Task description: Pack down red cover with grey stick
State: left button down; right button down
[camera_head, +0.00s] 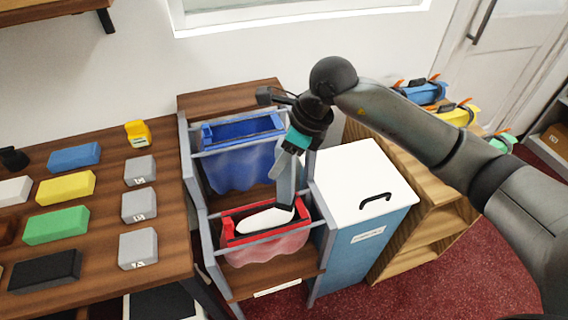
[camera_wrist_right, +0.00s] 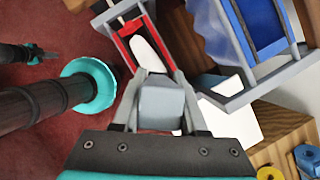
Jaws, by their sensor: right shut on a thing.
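My right gripper (camera_head: 285,183) points down over the red cover (camera_head: 228,232), a red-rimmed bin with a translucent sagging bag in the lower part of a grey rack. In the wrist view the right gripper (camera_wrist_right: 161,118) is shut on the grey stick (camera_wrist_right: 160,104), which shows as a blunt grey block between the fingers. The red cover (camera_wrist_right: 125,45) is just beyond the fingertips. A white rounded piece (camera_head: 262,221) lies within its rim; I cannot tell whether it touches the stick. A small dark and teal shape, seemingly my left gripper (camera_wrist_right: 42,54), shows far off at the left; its fingers are unclear.
A blue bin (camera_head: 225,165) hangs behind the red one. A white-topped blue cabinet (camera_head: 345,180) with a black handle stands close on the right. The wooden counter (camera_head: 110,170) at left holds coloured and grey blocks. Wooden shelves (camera_head: 435,220) stand farther right.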

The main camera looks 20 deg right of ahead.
aim_at(286, 196)
jog(key=shift+w+f+m+t+b, duration=0.2)
jog(key=shift+f+m+b, duration=0.4)
jog(key=shift+f, duration=0.45)
jog(key=shift+w+f+m+t+b, duration=0.1)
jog(key=shift+w+f+m+b, duration=0.25)
jog(key=shift+f+b, duration=0.55)
jog(key=shift+s, duration=0.1)
jog(key=shift+f, duration=0.1)
